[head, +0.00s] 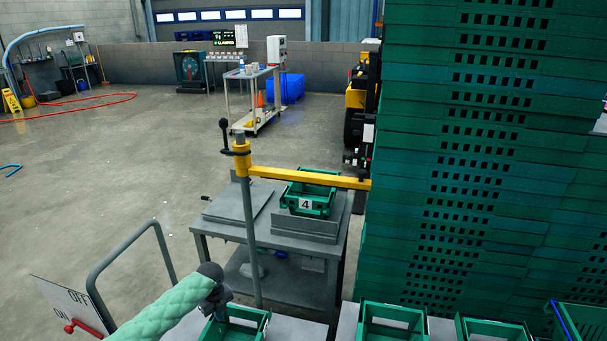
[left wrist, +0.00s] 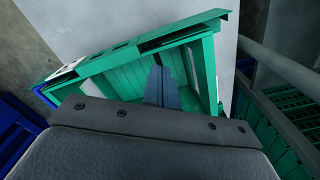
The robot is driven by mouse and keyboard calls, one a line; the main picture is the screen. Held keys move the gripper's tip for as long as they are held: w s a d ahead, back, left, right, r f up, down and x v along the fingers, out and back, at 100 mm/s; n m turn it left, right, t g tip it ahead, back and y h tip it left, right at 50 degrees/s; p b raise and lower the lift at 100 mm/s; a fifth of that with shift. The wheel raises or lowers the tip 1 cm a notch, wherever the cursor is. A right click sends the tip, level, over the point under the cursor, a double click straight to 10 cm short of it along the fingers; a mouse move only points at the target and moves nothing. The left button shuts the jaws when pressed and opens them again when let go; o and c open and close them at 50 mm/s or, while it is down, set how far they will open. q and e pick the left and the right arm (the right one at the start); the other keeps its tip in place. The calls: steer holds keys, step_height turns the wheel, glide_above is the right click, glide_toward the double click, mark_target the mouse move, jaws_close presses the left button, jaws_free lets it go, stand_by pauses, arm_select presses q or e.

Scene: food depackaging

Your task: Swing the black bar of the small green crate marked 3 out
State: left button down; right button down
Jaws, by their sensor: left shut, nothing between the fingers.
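My left gripper (head: 216,308) is shut and empty, at a small green crate (head: 262,325) at the bottom of the head view. In the left wrist view, its dark fingers (left wrist: 162,82) are together over the inside of a green crate (left wrist: 115,78), close to the wall that has a dark strip (left wrist: 172,40) under the rim. The strip may be the black bar. A white label (left wrist: 68,70) shows edge-on, its number unreadable. I cannot tell whether the fingers touch the crate. No crate shows a readable 3. My right gripper is out of view.
A green crate marked 4 (head: 306,203) sits on the grey table (head: 225,230) under a yellow beam (head: 310,179). More small green crates (head: 392,322) stand to the right. A tall stack of green crates (head: 470,150) fills the right side. A grey rail (head: 125,255) stands at left.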

arm_select(q)
steer(key=shift+f+b, duration=0.3)
steer(key=shift+f, duration=0.3)
steer(key=shift+r, duration=0.25)
stand_by(0.3)
steer(key=shift+s+p, duration=0.1)
steer(key=shift+p, duration=0.25)
steer(key=shift+s+a+p, duration=0.2)
steer(key=shift+s+p, duration=0.2)
steer(key=shift+s, duration=0.2)
steer(key=shift+s+a+p, duration=0.2)
steer(key=shift+s+p, duration=0.2)
steer(key=shift+s, duration=0.15)
steer(key=shift+f, duration=0.2)
steer(key=shift+f+b, duration=0.75)
steer(key=shift+f, duration=0.4)
steer(key=shift+w+d, duration=0.1)
steer(key=shift+w, duration=0.35)
